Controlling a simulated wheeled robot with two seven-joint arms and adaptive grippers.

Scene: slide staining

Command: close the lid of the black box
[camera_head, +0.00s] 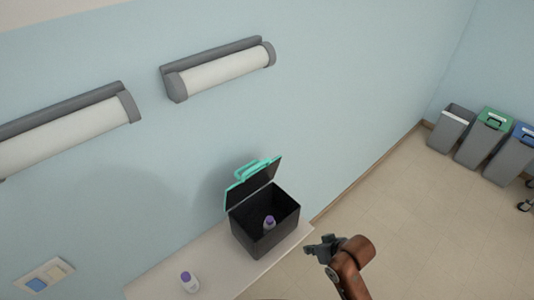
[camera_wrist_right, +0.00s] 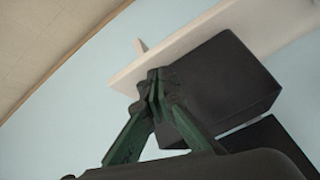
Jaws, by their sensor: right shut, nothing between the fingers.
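The black box (camera_head: 262,232) stands on the white shelf (camera_head: 212,262) against the wall, with its lid (camera_head: 252,184) standing open and tilted back. The lid has a teal rim and handle. A small bottle with a purple cap (camera_head: 269,223) is inside the box. My right gripper (camera_head: 312,249) is shut and empty, to the right of the box, apart from it in the head view. In the right wrist view the gripper's fingers (camera_wrist_right: 155,92) are together, in front of the dark box (camera_wrist_right: 222,80). My left gripper is in neither view.
Another bottle with a purple cap (camera_head: 190,282) stands on the shelf to the left of the box. Wall-mounted rolls (camera_head: 222,69) are above. Several grey bins (camera_head: 450,128) stand on the floor at the far right.

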